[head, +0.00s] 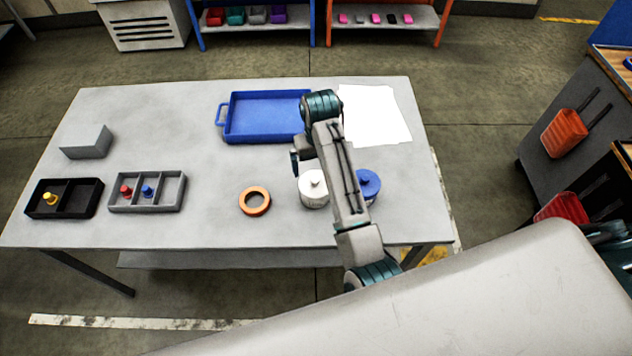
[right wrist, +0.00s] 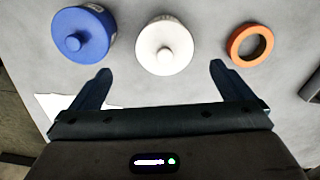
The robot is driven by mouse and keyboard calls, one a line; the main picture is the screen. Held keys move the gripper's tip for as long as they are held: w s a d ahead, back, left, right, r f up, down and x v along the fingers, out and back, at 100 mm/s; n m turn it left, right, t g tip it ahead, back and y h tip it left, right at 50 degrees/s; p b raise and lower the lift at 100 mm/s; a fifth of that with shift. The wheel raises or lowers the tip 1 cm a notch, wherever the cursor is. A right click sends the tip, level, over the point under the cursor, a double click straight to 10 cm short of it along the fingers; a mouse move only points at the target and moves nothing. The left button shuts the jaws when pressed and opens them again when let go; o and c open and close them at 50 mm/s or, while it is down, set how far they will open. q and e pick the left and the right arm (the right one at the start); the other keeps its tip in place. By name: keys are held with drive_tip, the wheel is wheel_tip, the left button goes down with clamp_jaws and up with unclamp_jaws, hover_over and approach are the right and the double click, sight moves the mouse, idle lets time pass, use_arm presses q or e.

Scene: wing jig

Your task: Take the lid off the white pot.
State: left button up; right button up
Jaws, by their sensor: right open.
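The white pot (head: 313,196) stands on the table with its lid on, a round knob on top. It also shows at the upper middle of the right wrist view (right wrist: 165,60), with its lid knob (right wrist: 164,55) facing the camera. The blue pot (head: 369,184) stands to its right, partly hidden by my right arm; in the right wrist view it is at the upper left (right wrist: 83,35). My right gripper (right wrist: 161,80) is open and empty, its fingers spread on either side of the white pot in the picture and apart from it. My left gripper is not in view.
An orange ring (head: 255,201) lies left of the white pot. A blue tray (head: 229,133) and a white sheet (head: 385,120) lie further back.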

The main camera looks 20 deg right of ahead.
sight(315, 176)
drive_tip(key=shift+w+a+r, duration=0.5)
drive_tip(key=shift+w, duration=0.15)
drive_tip(key=shift+w+a, duration=0.1)
drive_tip(key=shift+a, duration=0.05)
wheel_tip(315, 176, down, 5)
drive_tip(key=shift+p, duration=0.8)
drive_tip(key=f+p, duration=0.1)
drive_tip(key=f, duration=0.2)
drive_tip(key=f+p, duration=0.1)
drive_tip(key=shift+w+d+f+p, duration=0.25)
drive_tip(key=shift+d+f+p, duration=0.05)
drive_tip(key=shift+d, duration=0.05)
drive_tip(key=shift+f, duration=0.35)
drive_tip(key=shift+c, duration=0.2)
drive_tip(key=c, duration=0.8)
drive_tip(key=shift+w+r, duration=0.1)
drive_tip(key=shift+r, duration=0.05)
